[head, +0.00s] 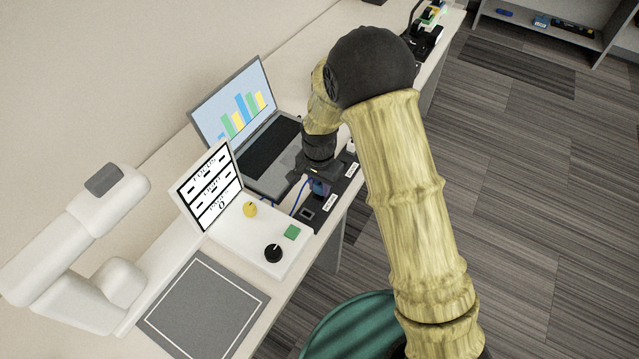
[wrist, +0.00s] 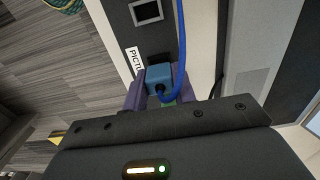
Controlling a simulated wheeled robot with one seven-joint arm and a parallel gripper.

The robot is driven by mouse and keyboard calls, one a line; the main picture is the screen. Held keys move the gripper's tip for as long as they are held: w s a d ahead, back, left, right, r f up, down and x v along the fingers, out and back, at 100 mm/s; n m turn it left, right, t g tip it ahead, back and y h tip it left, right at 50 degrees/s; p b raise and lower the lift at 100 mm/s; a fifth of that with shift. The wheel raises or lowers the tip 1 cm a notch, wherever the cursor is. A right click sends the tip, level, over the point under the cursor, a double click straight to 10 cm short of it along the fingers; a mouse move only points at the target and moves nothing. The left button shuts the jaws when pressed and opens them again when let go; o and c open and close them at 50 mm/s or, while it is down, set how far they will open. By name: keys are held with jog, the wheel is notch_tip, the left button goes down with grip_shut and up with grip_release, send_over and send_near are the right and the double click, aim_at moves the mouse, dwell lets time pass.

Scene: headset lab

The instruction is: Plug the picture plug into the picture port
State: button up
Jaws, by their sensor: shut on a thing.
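My gripper (head: 319,183) points down over the black port strip and is shut on a blue plug (wrist: 159,79). In the wrist view the plug sits between the purple fingers, with a blue cable (wrist: 182,45) running from it. A white label (wrist: 133,60) starting "PICTU" lies on the strip beside the plug; the label also shows in the head view (head: 329,203). The strip surface under the plug is hidden. I cannot tell whether the plug is above a port, touching it or in it. A bare rectangular port (wrist: 146,12) lies apart from the plug.
An open laptop (head: 235,105) stands behind the strip. A white control box (head: 245,238) with a tilted screen (head: 208,188), knobs and a green button is to the left. A grey mat (head: 203,308) lies nearer on the table (head: 270,335). A white plug-like piece (head: 351,147) sits farther along the strip.

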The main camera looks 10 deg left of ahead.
aim_at(320, 184)
jog(key=shift+f+b, duration=0.4)
jog(key=shift+f, duration=0.4)
jog(key=o, duration=1)
jog(key=shift+r, duration=0.15)
notch_tip(320, 184, up, 17)
jog(key=shift+r, duration=0.1)
dwell(0.5)
jog(key=s+d+r+n+t+p, duration=0.1)
jog(key=s+d+r+p, duration=0.1)
jog(key=s+d, duration=0.2)
jog(key=s+d+r+n+p, duration=0.2)
jog(key=s+d, duration=0.3)
jog(key=d, duration=0.6)
jog(key=s+d+r+n+t+p, duration=0.1)
jog(key=s+d+r+p, duration=0.2)
jog(key=d, duration=0.5)
jog(key=shift+s+r+n+t+p, duration=0.1)
jog(key=shift+s+n+t+p, duration=0.2)
jog(key=shift+s+p, duration=0.35)
